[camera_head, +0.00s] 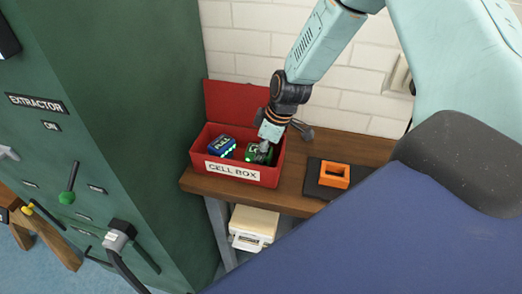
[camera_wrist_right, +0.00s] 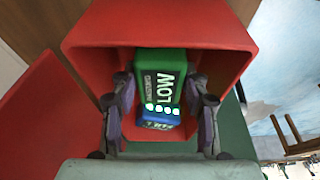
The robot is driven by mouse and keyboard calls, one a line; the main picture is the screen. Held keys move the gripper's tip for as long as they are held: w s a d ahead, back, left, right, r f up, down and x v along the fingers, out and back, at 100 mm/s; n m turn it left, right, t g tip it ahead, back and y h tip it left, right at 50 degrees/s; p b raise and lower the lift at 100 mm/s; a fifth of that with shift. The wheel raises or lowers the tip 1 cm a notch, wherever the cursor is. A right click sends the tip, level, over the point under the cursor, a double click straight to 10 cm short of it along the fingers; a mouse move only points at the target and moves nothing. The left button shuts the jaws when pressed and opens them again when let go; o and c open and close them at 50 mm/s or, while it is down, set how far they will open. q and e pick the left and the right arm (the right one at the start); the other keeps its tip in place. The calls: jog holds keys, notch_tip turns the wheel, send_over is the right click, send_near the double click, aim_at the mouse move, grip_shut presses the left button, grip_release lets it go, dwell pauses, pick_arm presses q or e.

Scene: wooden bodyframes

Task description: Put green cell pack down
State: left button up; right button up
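The green cell pack (camera_head: 253,153) is inside the red cell box (camera_head: 212,170), beside the blue cell pack (camera_head: 221,146). In the right wrist view the green pack (camera_wrist_right: 158,75) shows the word LOW and a row of lit green dots. My right gripper (camera_head: 271,131) reaches down into the box. The blue pack (camera_wrist_right: 158,121) shows just below the green one there. Whether the green pack rests on the box floor is hidden. My left gripper is not in view.
The box stands on a wooden shelf (camera_head: 300,186) with its lid up at the back. An orange block (camera_head: 334,175) on a dark pad lies to its right. The green extractor (camera_head: 120,130) with levers stands at left. A white brick wall is behind.

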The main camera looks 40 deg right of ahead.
jog(key=o, duration=0.4)
jog(key=shift+w, duration=0.15)
jog(key=shift+r+p, duration=0.4)
jog(key=shift+p+v, duration=3.3)
jog(key=shift+v, duration=2.55)
